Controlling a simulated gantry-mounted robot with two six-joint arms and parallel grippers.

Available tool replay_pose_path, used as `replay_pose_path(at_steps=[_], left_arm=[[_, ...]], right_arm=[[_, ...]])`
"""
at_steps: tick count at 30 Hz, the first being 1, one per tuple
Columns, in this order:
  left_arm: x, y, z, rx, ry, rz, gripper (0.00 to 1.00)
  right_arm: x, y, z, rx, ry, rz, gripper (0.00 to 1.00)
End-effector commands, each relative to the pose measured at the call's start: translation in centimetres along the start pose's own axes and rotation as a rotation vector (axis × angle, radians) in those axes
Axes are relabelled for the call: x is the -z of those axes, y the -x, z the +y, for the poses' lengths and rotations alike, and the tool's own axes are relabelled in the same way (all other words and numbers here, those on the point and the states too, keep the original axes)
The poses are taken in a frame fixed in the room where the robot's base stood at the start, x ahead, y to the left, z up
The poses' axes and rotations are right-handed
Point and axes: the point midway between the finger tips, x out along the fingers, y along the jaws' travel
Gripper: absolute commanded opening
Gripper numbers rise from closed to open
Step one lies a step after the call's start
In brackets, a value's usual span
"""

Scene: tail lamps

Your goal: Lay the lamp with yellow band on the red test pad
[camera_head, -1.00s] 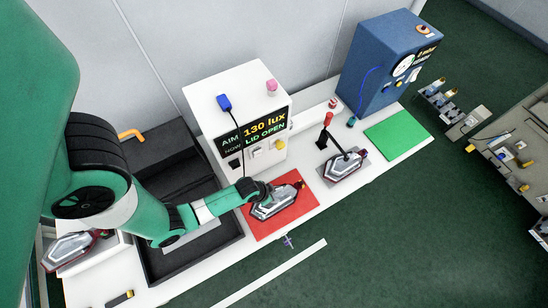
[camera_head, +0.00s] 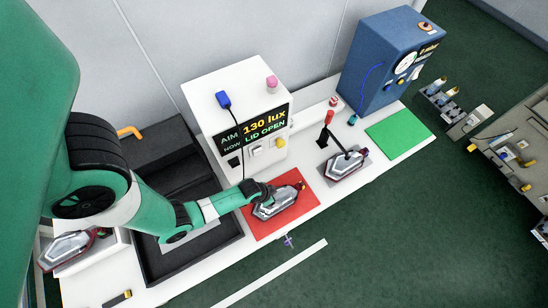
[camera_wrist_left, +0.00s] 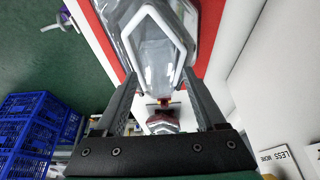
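A clear and silver lamp with dark red edging (camera_head: 278,203) lies on the red test pad (camera_head: 262,229). A small orange-yellow spot shows at its right end; I cannot clearly make out a band. My left gripper (camera_head: 264,194) is low at the lamp's left end. In the left wrist view, the fingers (camera_wrist_left: 161,75) stand apart on either side of the lamp's end (camera_wrist_left: 158,55), and they look open. The red pad (camera_wrist_left: 97,32) shows beneath the lamp there. Contact is hard to tell. My right gripper is not in view.
A second lamp (camera_head: 344,166) sits on a grey plate by a red-handled clamp (camera_head: 326,130). Another lamp (camera_head: 66,250) lies at far left. The white lux tester (camera_head: 207,95) stands behind the pad, a black tray (camera_head: 150,270) left, a green pad (camera_head: 398,135) right.

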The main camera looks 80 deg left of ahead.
Motion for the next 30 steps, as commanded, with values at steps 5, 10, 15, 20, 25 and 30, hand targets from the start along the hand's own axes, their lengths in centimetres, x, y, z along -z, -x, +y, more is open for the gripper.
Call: replay_pose_path(at_steps=[5, 10, 15, 20, 25, 30], left_arm=[[0.0, 0.0, 0.0, 0.000, 0.000, 0.000, 0.72], [0.2, 1.3, 0.0, 0.000, 0.000, 0.002, 0.72], [0.3, 5.1, 0.0, 0.000, 0.000, 0.002, 0.72], [0.5, 9.6, 0.0, 0.000, 0.001, -0.001, 0.72], [0.3, 12.0, 0.0, 0.000, 0.000, -0.001, 0.72], [0.2, 12.4, 0.0, 0.000, 0.000, 0.000, 0.72]], right_arm=[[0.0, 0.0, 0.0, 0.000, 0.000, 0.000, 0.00], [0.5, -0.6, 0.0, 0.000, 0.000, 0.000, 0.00], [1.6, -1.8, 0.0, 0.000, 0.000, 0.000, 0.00], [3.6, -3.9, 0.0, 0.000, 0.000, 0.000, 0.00], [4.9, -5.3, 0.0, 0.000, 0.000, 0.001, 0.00], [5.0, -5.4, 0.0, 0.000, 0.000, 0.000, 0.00]])
